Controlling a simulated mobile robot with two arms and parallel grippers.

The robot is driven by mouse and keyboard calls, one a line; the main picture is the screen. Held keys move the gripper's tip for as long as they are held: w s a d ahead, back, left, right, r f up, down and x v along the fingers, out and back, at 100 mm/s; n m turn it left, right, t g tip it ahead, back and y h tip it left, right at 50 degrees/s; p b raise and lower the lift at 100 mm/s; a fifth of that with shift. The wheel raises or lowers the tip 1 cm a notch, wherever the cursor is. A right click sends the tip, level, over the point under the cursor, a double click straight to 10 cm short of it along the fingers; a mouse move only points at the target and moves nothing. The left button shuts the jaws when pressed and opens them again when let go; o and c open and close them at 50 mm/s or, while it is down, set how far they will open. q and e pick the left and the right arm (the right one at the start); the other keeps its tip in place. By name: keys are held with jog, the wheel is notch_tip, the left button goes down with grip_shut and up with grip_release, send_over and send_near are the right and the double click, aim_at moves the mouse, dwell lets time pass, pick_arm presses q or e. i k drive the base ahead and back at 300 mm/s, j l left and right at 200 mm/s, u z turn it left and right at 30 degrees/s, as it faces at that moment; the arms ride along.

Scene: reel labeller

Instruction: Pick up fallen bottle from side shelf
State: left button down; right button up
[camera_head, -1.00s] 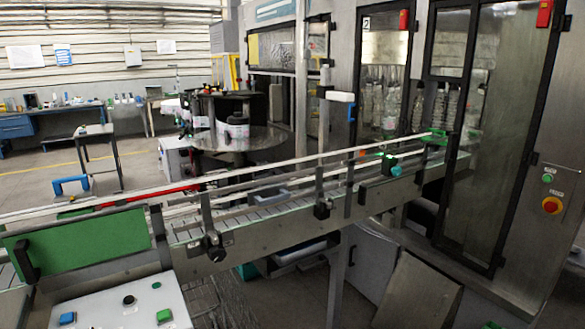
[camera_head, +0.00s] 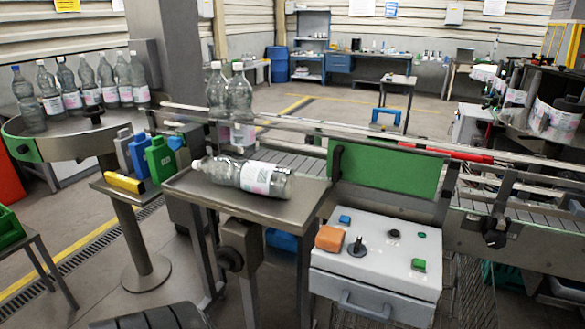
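A clear bottle with a white cap and a pale label (camera_head: 258,177) lies on its side on a small grey metal side shelf (camera_head: 215,200). Its cap points left and its base points right. Two upright clear bottles (camera_head: 238,98) stand just behind the shelf, by the conveyor rails. Neither of my grippers shows in this view.
A white control box (camera_head: 375,262) with buttons and an orange block on top stands right of the shelf. A green panel (camera_head: 385,170) is behind it. A round table (camera_head: 65,145) with several upright bottles is at left. Blue and green blocks (camera_head: 160,158) sit left of the shelf.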

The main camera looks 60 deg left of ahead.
aim_at(262, 178)
jog(key=u, duration=2.1)
